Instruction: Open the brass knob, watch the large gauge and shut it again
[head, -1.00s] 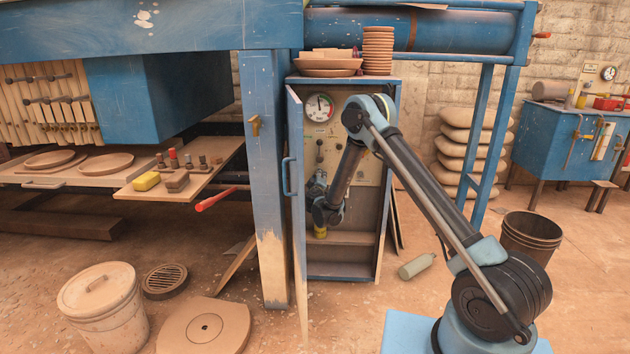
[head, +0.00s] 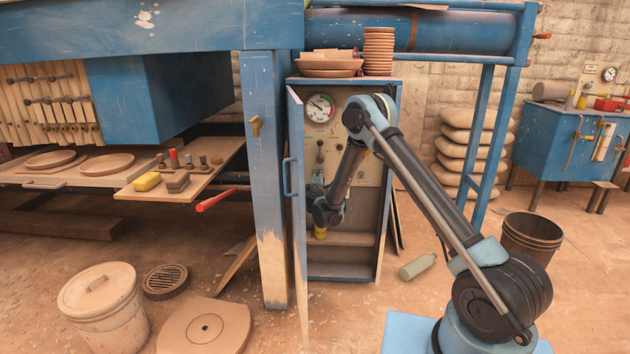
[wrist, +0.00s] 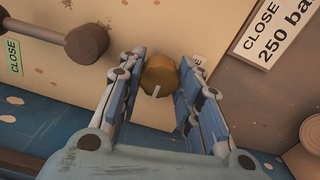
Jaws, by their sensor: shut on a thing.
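The brass knob (wrist: 158,76) sits on the cream panel in the wrist view, with a small pale mark on its front edge. My gripper (wrist: 161,62) has its blue-padded fingers on both sides of the knob and is shut on it. In the head view my wrist and gripper (head: 317,186) are inside the open cabinet at the panel's left, and the knob is hidden there. The large gauge (head: 320,107) is above on the panel, in clear view. Its needle points to the upper left.
The blue cabinet door (head: 297,200) stands open at left, close to my wrist. Dark levers (head: 320,150) are on the panel below the gauge. A dark rod with a round end (wrist: 87,43) and a "CLOSE 250 ba..." label (wrist: 272,32) flank the knob. Stacked dishes (head: 378,50) stand on top.

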